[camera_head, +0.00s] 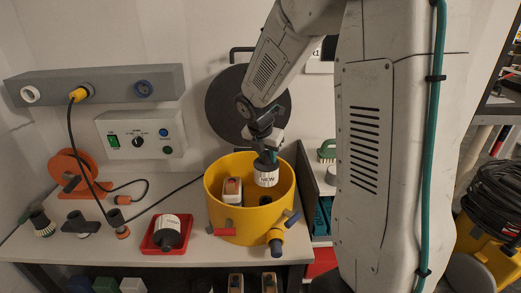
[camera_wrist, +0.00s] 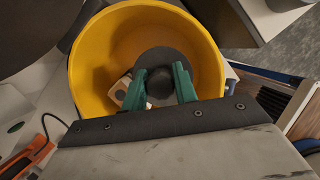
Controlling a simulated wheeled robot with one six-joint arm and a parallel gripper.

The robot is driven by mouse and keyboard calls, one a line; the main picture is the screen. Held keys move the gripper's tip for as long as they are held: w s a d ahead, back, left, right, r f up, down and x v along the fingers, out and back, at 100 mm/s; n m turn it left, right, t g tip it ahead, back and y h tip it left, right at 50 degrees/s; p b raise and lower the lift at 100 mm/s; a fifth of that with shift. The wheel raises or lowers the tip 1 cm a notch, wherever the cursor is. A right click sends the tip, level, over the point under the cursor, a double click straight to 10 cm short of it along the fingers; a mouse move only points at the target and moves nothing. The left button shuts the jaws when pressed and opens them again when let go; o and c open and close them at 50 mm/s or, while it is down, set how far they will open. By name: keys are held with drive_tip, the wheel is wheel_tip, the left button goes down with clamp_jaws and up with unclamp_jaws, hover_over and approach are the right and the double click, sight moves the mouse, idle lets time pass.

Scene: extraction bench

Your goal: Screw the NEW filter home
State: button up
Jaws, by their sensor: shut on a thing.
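The filter labelled NEW (camera_head: 266,176) is white with a dark top and is upright inside the open yellow drum (camera_head: 222,216). My gripper (camera_head: 268,155) is shut on the filter's dark top from above. In the wrist view the green fingers of my gripper (camera_wrist: 162,86) close on the dark round knob (camera_wrist: 159,87), with the drum's yellow wall (camera_wrist: 88,66) around them. The filter's lower end is close to a dark round spot on the drum floor. I cannot tell whether it touches its seat.
A white and wooden block-like part (camera_head: 232,190) stands in the drum left of the filter. Another dark-topped white filter (camera_head: 167,231) lies in a red tray (camera_head: 152,246) left of the drum. A round black lid (camera_head: 226,105) leans behind. Nozzles and an orange reel (camera_head: 70,172) are at left.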

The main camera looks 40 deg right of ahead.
sight(261, 164)
drive_tip(key=shift+w, duration=0.1)
idle(0.3)
drive_tip(key=shift+m, duration=0.3)
drive_tip(key=shift+f, duration=4.25)
drive_tip(key=m+g, duration=0.1)
drive_tip(key=m, duration=0.1)
drive_tip(key=m+g, duration=0.1)
drive_tip(key=m, duration=0.2)
drive_tip(key=shift+m+h, duration=0.3)
drive_tip(key=m+g, duration=0.1)
drive_tip(key=m, duration=0.2)
drive_tip(key=shift+m, duration=0.4)
drive_tip(key=o, duration=1.2)
drive_tip(key=shift+c, duration=0.2)
drive_tip(key=v, duration=0.7)
drive_tip(key=shift+w+r, duration=0.1)
drive_tip(key=shift+r, duration=0.3)
